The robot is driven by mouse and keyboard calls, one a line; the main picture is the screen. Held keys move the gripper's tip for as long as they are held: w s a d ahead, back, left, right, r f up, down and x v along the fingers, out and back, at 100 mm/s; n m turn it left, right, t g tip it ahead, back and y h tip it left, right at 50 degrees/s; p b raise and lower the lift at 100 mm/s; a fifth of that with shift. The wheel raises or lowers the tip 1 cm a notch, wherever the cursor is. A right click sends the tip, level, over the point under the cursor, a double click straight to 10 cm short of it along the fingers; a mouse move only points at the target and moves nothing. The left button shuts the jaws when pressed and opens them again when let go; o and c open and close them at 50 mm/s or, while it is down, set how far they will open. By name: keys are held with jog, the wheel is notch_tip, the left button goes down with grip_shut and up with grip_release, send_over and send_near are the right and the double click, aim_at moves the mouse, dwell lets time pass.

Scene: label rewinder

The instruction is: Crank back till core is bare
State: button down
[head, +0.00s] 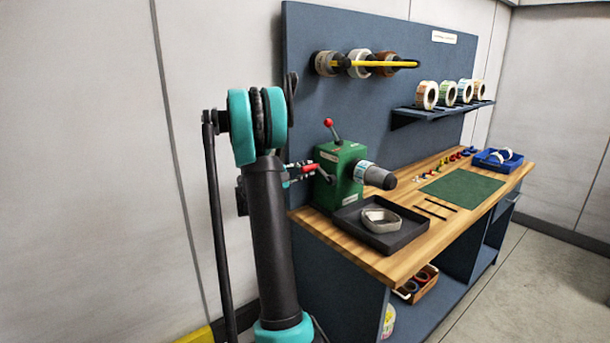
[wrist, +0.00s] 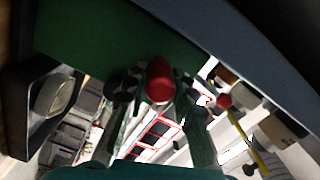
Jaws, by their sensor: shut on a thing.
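The green rewinder box (head: 343,172) stands on the bench, with a lever topped by a red knob (head: 328,122). A spindle on its right side carries a dark grey cylinder (head: 381,178) and a pale band with printed labels (head: 359,169). How much label web covers the core cannot be told. My gripper (head: 303,169) is at the box's left side, shut on the red crank knob (wrist: 160,80). In the wrist view the knob sits between my two fingers (wrist: 158,98), before the green box (wrist: 110,40).
A dark tray (head: 350,222) in front of the box holds a pale loop (head: 381,220). A green mat (head: 462,188) and blue bin (head: 483,161) lie further right. Rolls hang on a yellow rod (head: 400,64); more stand on a shelf (head: 410,114).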

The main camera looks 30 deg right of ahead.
jog(key=shift+s+r+m, duration=0.25)
jog(key=shift+r+m, duration=0.3)
jog(key=shift+m, duration=0.25)
jog(key=c, duration=1.3)
grip_release()
jog(key=shift+o, duration=0.2)
jog(key=s+a, duration=0.1)
jog(key=a, duration=1.1)
